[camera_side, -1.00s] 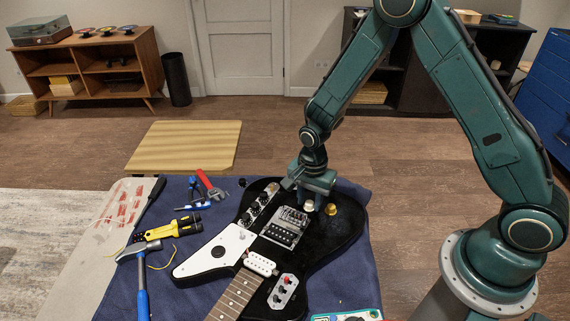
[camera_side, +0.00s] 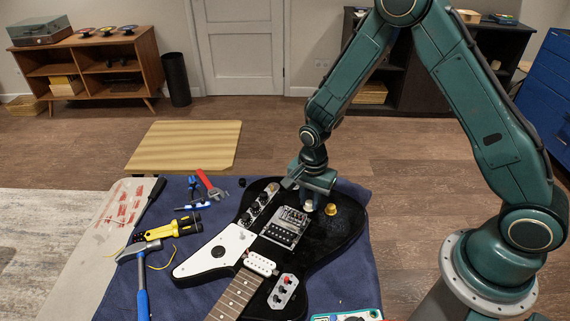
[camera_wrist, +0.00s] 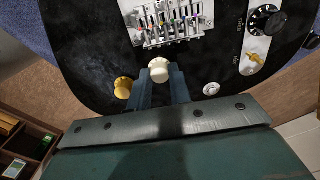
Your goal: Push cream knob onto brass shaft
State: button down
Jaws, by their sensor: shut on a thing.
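The cream knob (camera_wrist: 159,70) is between my gripper's (camera_wrist: 160,84) two fingertips in the wrist view, over the black guitar body, near the metal bridge. My gripper is shut on it. In the side view my gripper (camera_side: 309,202) points down at the guitar, and the cream knob (camera_side: 309,206) shows low between the fingers. I cannot tell whether the knob touches the body. The brass shaft (camera_wrist: 255,57) stands bare on the silver control plate at the right of the wrist view, apart from the knob. It is too small to make out in the side view.
An amber knob (camera_wrist: 123,87) sits on the guitar beside my gripper. Black knobs (camera_wrist: 266,20) stand on the control plate. The bridge (camera_wrist: 166,22) lies ahead. A hammer (camera_side: 142,280), yellow-handled tool (camera_side: 172,231) and red-handled wrench (camera_side: 210,186) lie left of the guitar (camera_side: 335,230).

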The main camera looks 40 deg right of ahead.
aim_at(310, 202)
jog(key=shift+r, duration=0.2)
jog(key=shift+r, duration=2.75)
jog(key=n, duration=0.2)
jog(key=d+n, duration=0.1)
jog(key=shift+w+r+n, duration=0.1)
jog(key=shift+r+n, duration=0.15)
jog(key=shift+n, duration=0.15)
jog(key=d+n, duration=0.1)
jog(key=n, duration=0.2)
jog(key=d+n, duration=0.1)
jog(key=n, duration=0.3)
jog(key=d+r+n, duration=0.1)
jog(key=n, duration=0.2)
jog(key=shift+w+n, duration=0.15)
jog(key=shift+n, duration=0.25)
jog(key=shift+w, duration=0.1)
